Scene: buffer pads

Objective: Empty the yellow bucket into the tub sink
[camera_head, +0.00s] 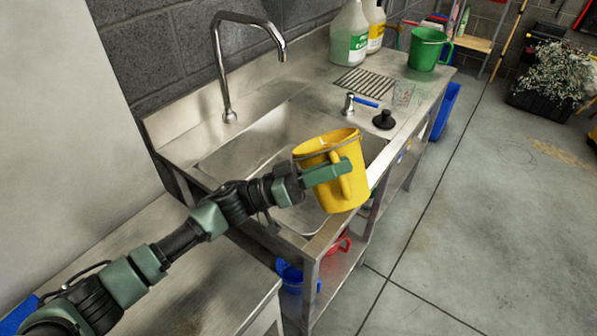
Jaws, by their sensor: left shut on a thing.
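The yellow bucket (350,189) is in the middle of the head view, tilted a little, with its open top toward the upper left. My left gripper (335,172) is shut on the yellow bucket at its side with the handle. The bucket is held over the front right part of the tub sink (255,143), near its front edge. The inside bottom of the bucket is hidden, so its contents cannot be told. The sink basin is steel, and the bucket and arm hide part of it. My right gripper is not in view.
A tall faucet (228,70) arches over the basin's back left. On the right counter are a lever tap (350,104), a black plunger-like stopper (384,120), a clear glass (403,95), a green bucket (428,50) and bottles (350,38). A blue bucket (290,278) sits below.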

